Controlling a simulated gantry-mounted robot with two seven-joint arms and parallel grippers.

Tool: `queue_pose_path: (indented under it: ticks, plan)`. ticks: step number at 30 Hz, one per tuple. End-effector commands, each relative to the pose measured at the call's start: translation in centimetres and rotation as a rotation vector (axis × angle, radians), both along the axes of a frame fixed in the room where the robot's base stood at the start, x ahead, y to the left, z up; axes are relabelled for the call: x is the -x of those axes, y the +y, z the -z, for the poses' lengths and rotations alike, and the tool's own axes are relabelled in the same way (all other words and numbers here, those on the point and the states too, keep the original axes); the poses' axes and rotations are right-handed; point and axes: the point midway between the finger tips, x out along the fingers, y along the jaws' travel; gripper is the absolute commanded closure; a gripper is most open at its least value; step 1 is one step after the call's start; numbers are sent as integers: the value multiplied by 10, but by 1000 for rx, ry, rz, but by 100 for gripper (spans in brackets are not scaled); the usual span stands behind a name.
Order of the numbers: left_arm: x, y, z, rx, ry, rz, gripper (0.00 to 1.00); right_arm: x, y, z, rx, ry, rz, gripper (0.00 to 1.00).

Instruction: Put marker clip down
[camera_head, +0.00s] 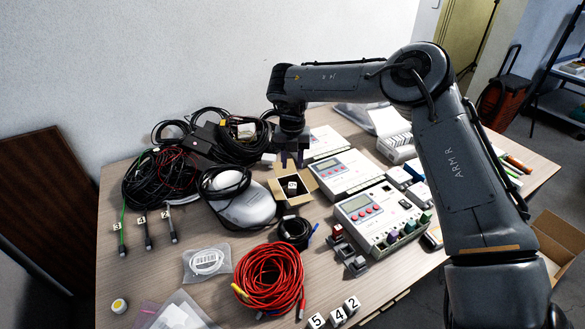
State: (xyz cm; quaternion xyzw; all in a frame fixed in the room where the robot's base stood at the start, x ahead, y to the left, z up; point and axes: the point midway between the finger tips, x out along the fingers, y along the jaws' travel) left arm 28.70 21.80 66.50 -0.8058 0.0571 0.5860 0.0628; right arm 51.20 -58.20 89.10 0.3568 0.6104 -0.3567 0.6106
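My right gripper (292,164) points down above a small open cardboard box (283,203). Its two fingers look spread, with nothing visible between them. A small dark marker clip with a white face (292,187) is in the box, just below the fingertips and apparently apart from them. Three clips with white number faces, 5 (317,321), 4 (338,316) and 2 (352,304), stand at the table's front edge. Numbered white labels 3 (116,226), 4 (140,220) and 2 (166,214) are on cable ends at left. My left gripper is out of view.
Tangled black cables (160,178) fill the back left. Front-left wood (150,265) is mostly clear.

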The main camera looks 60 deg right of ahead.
Motion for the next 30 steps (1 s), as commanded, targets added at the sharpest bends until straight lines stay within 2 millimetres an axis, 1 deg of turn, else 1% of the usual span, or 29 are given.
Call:
queue_pose_path:
  ticks: [1, 6, 12, 24, 26, 28, 30]
  plan:
    - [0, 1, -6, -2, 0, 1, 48, 0, 0, -11, 3, -1, 1, 63]
    - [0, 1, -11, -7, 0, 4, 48, 0, 0, -27, 1, 0, 0, 63]
    - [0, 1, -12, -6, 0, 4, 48, 0, 0, -34, 0, 0, 1, 63]
    - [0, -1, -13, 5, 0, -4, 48, 0, 0, -34, 0, 0, 1, 63]
    - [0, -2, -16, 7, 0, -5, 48, 0, 0, -37, 0, 0, 1, 63]
    - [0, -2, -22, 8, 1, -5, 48, 0, 0, -44, 0, 0, 1, 63]
    - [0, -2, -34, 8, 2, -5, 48, 0, 0, -56, 0, 0, 1, 63]
